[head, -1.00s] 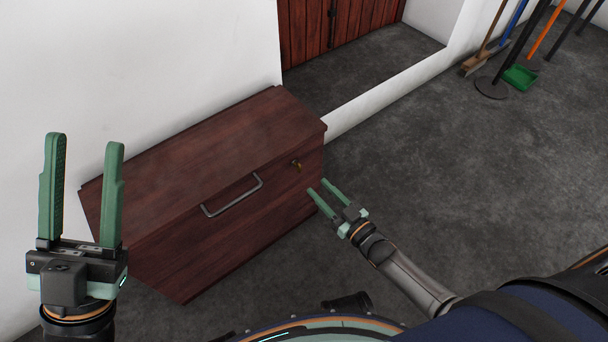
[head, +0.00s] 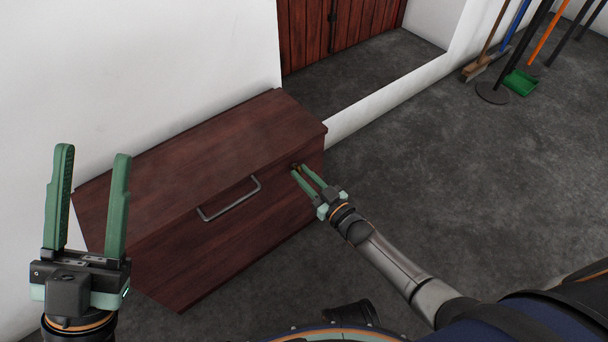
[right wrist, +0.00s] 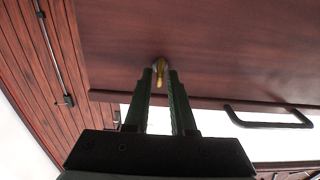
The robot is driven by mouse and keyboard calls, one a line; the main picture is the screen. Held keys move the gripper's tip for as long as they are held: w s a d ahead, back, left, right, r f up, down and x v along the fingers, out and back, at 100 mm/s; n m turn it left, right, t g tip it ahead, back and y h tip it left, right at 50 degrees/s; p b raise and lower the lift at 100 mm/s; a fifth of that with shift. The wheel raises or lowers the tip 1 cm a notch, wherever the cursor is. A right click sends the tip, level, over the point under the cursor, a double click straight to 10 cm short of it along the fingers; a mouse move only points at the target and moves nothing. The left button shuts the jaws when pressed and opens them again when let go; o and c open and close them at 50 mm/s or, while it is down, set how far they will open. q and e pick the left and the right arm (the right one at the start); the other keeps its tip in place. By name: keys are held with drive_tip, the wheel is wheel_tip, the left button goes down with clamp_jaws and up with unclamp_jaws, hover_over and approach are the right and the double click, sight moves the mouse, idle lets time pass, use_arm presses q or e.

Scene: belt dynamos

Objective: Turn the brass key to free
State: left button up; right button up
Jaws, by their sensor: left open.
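The brass key (right wrist: 160,72) sits in a round lock on the dark red wooden front of a chest (head: 190,150). In the right wrist view it hangs between the fingertips of my right gripper (right wrist: 161,74), with a narrow gap seen on each side. In the head view my right gripper (head: 299,170) reaches the chest front, and its fingertips largely hide the key. The right fingers are apart and not visibly closed on the key. My left gripper (head: 92,155) is open and empty, at the left in front of the chest.
A grey bar handle (head: 230,200) is on the chest front, left of the key in the head view. The chest stands by a white wall (head: 140,70). Brooms and a green dustpan (head: 520,82) stand far right. The grey floor between is clear.

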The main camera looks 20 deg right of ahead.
clamp_jaws()
drive_tip(key=shift+m, duration=0.3)
drive_tip(key=m, duration=0.5)
drive_tip(key=m+b, duration=0.1)
drive_tip(key=m, duration=1.1)
drive_tip(key=shift+d+f, duration=0.2)
drive_tip(key=shift+f, duration=0.05)
drive_tip(key=shift+m, duration=0.3)
idle(0.4)
drive_tip(key=shift+o, duration=1.8)
unclamp_jaws()
